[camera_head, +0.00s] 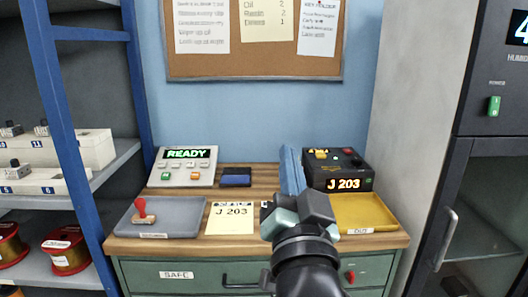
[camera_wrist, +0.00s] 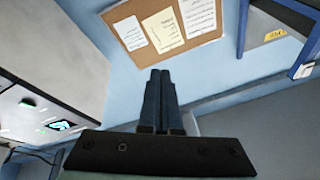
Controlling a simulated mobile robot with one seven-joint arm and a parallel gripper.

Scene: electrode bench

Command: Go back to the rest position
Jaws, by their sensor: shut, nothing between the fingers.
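My gripper (camera_head: 290,152) is raised in front of the bench, right of the middle, with its blue fingers pointing up. In the wrist view my gripper (camera_wrist: 160,74) has its two fingers pressed together with nothing between them. The wooden bench top (camera_head: 188,190) lies behind and below it. My wrist hides part of the bench front and the left part of the yellow tray (camera_head: 375,212).
A grey tray (camera_head: 185,222) holds a red-handled stamp (camera_head: 143,211). A READY panel (camera_head: 185,168), a blue pad (camera_head: 236,178), a J 203 card (camera_head: 231,219) and a black J 203 device (camera_head: 337,168) stand nearby. Shelving (camera_head: 125,150) and a dark cabinet (camera_head: 485,190) flank the bench.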

